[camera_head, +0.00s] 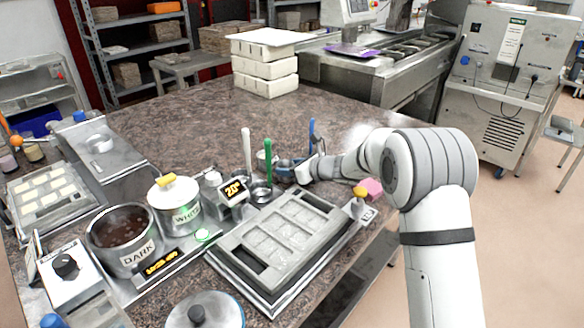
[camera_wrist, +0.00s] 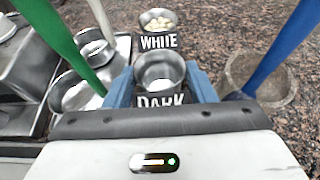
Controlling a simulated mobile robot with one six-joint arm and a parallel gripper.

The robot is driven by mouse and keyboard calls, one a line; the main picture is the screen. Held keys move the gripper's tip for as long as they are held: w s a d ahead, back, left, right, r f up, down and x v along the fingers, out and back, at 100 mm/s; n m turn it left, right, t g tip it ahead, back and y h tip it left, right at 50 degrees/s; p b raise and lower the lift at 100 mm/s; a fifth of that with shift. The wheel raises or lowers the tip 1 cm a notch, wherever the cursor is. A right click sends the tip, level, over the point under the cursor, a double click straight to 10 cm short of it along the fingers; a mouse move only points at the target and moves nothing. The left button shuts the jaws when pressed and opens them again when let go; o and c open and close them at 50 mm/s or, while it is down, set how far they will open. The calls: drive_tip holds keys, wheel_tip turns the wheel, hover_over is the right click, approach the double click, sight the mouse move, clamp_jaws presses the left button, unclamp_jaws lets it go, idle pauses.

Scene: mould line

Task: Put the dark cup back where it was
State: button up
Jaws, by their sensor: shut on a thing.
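The dark cup (camera_wrist: 160,70) is a small round metal cup, with the lettering DARK at its near side in the wrist view. My gripper (camera_wrist: 162,86) has its two blue fingers on either side of the cup and is shut on it. The cup's inside looks pale and empty. I cannot tell whether its base touches the counter. In the head view my gripper (camera_head: 288,170) is behind the mould tray, and the cup is mostly hidden there. A second cup marked WHITE (camera_wrist: 158,20) stands just beyond, with pale pieces in it.
Green (camera_head: 268,158) and blue (camera_head: 311,132) upright handles stand close around my gripper. A grey bowl (camera_wrist: 262,84) is at the right in the wrist view. The mould tray (camera_head: 232,250) and pots labelled DARK (camera_head: 133,256) and WHITE (camera_head: 182,220) are nearer.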

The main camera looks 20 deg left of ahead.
drive_tip(key=o, duration=0.8)
drive_tip(key=v, duration=1.2)
drive_tip(key=shift+s+b, duration=0.1)
drive_tip(key=shift+b, duration=0.2)
drive_tip(key=shift+d+r, duration=0.1)
drive_tip(key=shift+d, duration=0.05)
drive_tip(key=s+d+n, duration=0.1)
drive_tip(key=s, duration=0.1)
drive_tip(key=s+d+r+n+g+h, duration=0.1)
drive_tip(key=s+d+n, duration=0.1)
drive_tip(key=s+d+r+n, duration=0.1)
drive_tip(key=s+n, duration=0.1)
drive_tip(key=shift+s+d+r, duration=0.1)
drive_tip(key=shift+s+d, duration=0.1)
drive_tip(key=shift+d, duration=0.1)
drive_tip(key=s+d+n+h, duration=0.3)
drive_tip(key=s+d+n, duration=0.3)
drive_tip(key=s+d, duration=0.2)
drive_tip(key=s+d+f+n+g+h, duration=0.1)
drive_tip(key=s+d+n+h, duration=0.3)
drive_tip(key=s+d, duration=0.5)
drive_tip(key=s+d+f+n+h, duration=0.1)
drive_tip(key=s+d+n+h, duration=0.3)
drive_tip(key=s+d+n, duration=0.3)
drive_tip(key=shift+s+d+n+g, duration=0.3)
drive_tip(key=shift+s+d, duration=0.8)
